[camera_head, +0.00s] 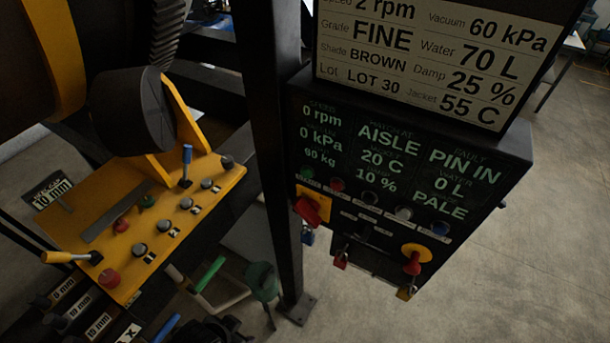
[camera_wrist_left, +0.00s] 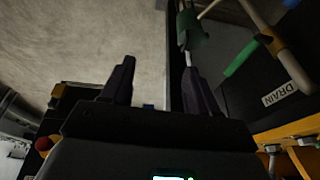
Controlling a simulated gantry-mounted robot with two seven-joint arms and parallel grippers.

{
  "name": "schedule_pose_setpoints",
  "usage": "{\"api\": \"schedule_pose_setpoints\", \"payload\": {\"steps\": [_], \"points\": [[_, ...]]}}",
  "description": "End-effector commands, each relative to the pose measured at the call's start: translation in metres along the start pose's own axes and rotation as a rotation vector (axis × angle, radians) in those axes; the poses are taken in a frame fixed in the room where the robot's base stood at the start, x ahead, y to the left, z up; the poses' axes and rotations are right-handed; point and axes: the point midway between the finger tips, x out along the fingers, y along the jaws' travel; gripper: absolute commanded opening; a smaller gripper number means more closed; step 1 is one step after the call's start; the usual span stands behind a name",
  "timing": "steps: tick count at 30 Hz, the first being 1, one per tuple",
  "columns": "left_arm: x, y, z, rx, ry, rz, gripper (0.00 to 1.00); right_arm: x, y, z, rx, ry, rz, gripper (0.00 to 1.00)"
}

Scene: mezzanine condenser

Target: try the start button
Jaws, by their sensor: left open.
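Two green buttons show in the head view. One green button (camera_head: 307,172) is at the left of the button row on the dark control box (camera_head: 519,152), under its lit displays. Another green button (camera_head: 147,200) is on the yellow console (camera_head: 222,182), near a red one. I cannot read a start label on either. My left gripper (camera_wrist_left: 157,66) is open in the left wrist view, with nothing between its fingers. A dark shape at the bottom of the head view is too unclear to name. My right gripper is not in view.
A black post (camera_head: 281,160) stands between console and box. Red switches (camera_head: 309,211) and padlocks (camera_head: 341,261) stick out from the box. Bare floor (camera_head: 553,207) lies right.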

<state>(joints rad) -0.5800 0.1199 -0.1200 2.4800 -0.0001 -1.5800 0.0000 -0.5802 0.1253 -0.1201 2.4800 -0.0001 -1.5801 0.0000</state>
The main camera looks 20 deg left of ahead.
Motion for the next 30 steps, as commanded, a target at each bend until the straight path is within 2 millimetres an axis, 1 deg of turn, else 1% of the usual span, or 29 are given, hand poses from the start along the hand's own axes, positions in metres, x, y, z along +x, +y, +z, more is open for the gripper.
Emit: {"api": "schedule_pose_setpoints", "payload": {"steps": [1, 11, 30], "points": [[0.0, 0.0, 0.0, 0.0, 0.0, 0.0, 0.51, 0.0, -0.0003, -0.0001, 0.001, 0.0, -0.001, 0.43], [0.0, 0.0, 0.0, 0.0, 0.0, 0.0, 0.01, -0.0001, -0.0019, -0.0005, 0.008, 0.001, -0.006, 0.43], [-0.0001, 0.0, 0.0, 0.0, 0.0, 0.0, 0.0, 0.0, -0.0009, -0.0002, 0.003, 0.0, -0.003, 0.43]]}}
